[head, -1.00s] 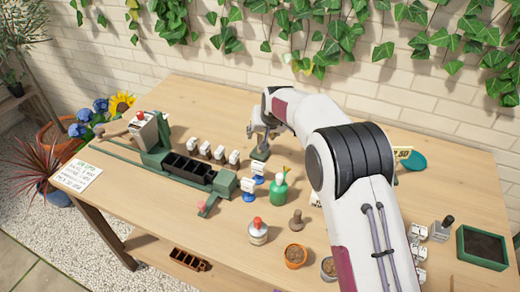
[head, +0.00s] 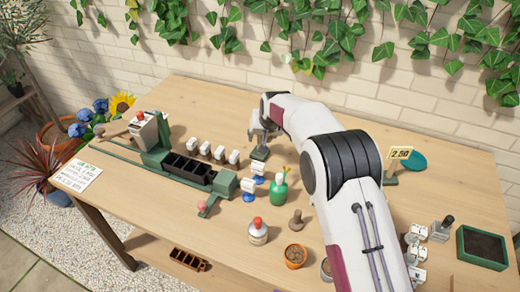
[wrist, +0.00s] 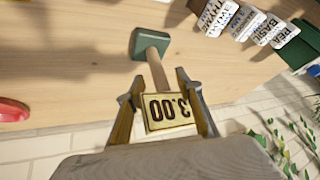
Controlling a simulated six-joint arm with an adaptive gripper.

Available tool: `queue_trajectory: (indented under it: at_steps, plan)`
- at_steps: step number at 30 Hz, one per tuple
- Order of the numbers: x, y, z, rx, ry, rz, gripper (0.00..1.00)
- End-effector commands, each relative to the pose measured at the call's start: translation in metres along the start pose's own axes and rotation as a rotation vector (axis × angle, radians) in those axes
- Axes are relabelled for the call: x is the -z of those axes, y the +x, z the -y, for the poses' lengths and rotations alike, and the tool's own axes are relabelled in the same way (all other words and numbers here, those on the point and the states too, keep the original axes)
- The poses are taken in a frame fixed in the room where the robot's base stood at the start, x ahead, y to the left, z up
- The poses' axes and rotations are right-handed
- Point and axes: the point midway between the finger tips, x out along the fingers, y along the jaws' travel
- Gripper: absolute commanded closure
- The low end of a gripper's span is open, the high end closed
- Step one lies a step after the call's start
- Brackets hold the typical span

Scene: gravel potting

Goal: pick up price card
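A price card (wrist: 168,110) reading 3.00 shows upside down in the wrist view. It is on a wooden post (wrist: 155,68) with a green base (wrist: 150,41). My gripper (wrist: 158,76) has its fingers on both sides of the card and post, with a gap visible beside the post, so it looks open. In the head view my gripper (head: 260,134) is over the green base (head: 260,153), which is on the table near the wall; the card itself is hard to make out there. A second price card (head: 400,153) reading 2.50 stands to the right, beyond my arm.
Several white plant labels (wrist: 240,20) stand near the card; they also show in the head view (head: 220,152). A green rail fixture with black cells (head: 188,168) is to the left. A green spray bottle (head: 279,188) stands in front of my gripper. The wall (head: 350,85) is close behind.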

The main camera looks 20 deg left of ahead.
Motion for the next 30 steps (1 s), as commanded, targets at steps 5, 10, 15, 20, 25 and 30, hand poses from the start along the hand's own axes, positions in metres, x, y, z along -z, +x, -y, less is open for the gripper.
queue_trajectory:
  at_steps: [5, 10, 15, 20, 25, 30]
  plan:
    - [0.0, 0.0, 0.0, 0.0, 0.0, 0.0, 1.0]
    - [0.0, 0.0, 0.0, 0.0, 0.0, 0.0, 1.0]
    - [-0.001, 0.0, 0.0, 0.0, 0.001, 0.002, 1.0]
    - [0.002, -0.004, 0.001, 0.0, 0.0, 0.002, 1.0]
    - [0.011, -0.017, 0.003, 0.001, 0.0, -0.002, 1.0]
    - [0.024, -0.037, 0.006, 0.001, 0.0, -0.004, 1.0]
